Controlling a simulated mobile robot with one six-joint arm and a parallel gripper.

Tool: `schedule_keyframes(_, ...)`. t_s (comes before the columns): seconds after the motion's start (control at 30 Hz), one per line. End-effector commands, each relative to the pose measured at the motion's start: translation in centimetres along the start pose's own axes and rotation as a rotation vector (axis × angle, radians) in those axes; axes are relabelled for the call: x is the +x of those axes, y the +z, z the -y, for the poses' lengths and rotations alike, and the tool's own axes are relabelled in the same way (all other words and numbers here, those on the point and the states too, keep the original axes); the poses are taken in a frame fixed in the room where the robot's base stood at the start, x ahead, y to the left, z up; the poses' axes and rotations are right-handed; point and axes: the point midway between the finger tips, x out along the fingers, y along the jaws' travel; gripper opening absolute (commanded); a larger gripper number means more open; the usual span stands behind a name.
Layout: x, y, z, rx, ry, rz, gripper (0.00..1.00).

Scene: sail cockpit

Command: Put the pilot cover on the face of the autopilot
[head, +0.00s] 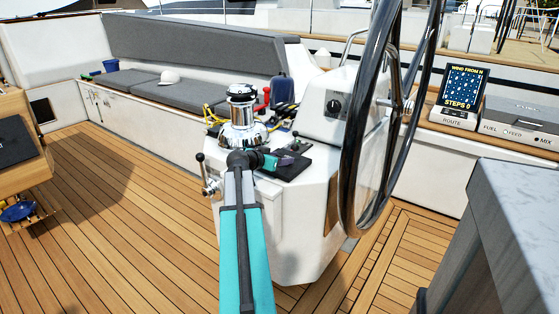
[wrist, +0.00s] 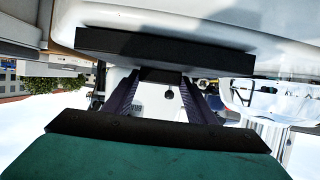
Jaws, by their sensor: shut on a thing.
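My gripper (head: 289,157) is at the top of the white pedestal, just right of the chrome winch. It is shut on a dark, flat piece, which I take to be the pilot cover; gripper and cover overlap, so its outline is hard to make out. In the wrist view a wide black bar (wrist: 165,48) lies against a white surface, and a second black bar lies lower.
The large black wheel (head: 352,150) stands close on the right. The chrome winch (head: 241,120) and a lever (head: 204,172) are close on the left. A route screen (head: 462,92) and a grey box (head: 520,118) sit on the right bench. The wooden deck (head: 110,215) is largely clear.

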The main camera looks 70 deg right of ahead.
Motion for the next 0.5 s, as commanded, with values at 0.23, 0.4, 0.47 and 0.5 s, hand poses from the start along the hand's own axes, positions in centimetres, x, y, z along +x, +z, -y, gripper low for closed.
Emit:
schedule_keyframes(0.23,-0.01,-0.04,0.00,0.000,0.000,0.000,0.28)
schedule_keyframes(0.4,-0.01,-0.03,0.00,0.000,0.000,0.000,0.73)
schedule_keyframes(0.47,-0.01,-0.03,0.00,0.000,0.000,0.000,0.73)
schedule_keyframes(0.5,-0.01,-0.03,0.00,0.000,0.000,0.000,0.73)
